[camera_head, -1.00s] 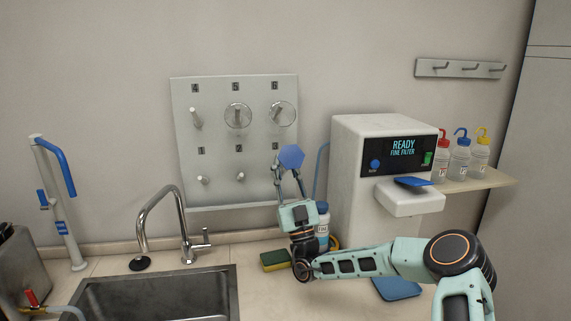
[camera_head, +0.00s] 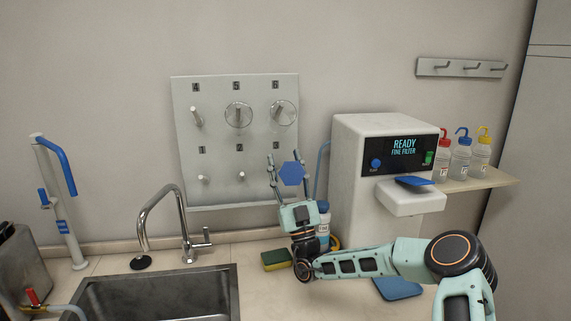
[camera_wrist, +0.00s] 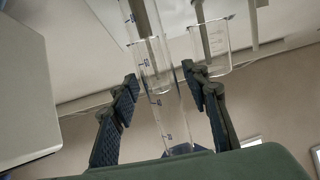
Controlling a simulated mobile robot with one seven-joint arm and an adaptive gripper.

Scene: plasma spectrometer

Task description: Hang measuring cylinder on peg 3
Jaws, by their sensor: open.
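The measuring cylinder shows in the head view as a blue hexagonal base (camera_head: 291,174) facing me at the lower right of the pegboard (camera_head: 215,203), where peg 3 is; the base hides the peg and most of the tube. In the wrist view its clear graduated tube (camera_wrist: 165,118) runs up between my fingers, and a grey rod shows in line with its upper part. I cannot tell for sure how far the peg is inside. My gripper (camera_head: 288,161) is open, one finger on each side of the cylinder; its fingers also show in the wrist view (camera_wrist: 165,90).
Clear beakers hang on the upper middle peg (camera_head: 238,115) and upper right peg (camera_head: 283,113). The white filter machine (camera_head: 350,170) stands close to the right of my gripper. A sponge (camera_head: 276,260), a bottle and the sink (camera_head: 155,295) are below. The lower left and middle pegs are bare.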

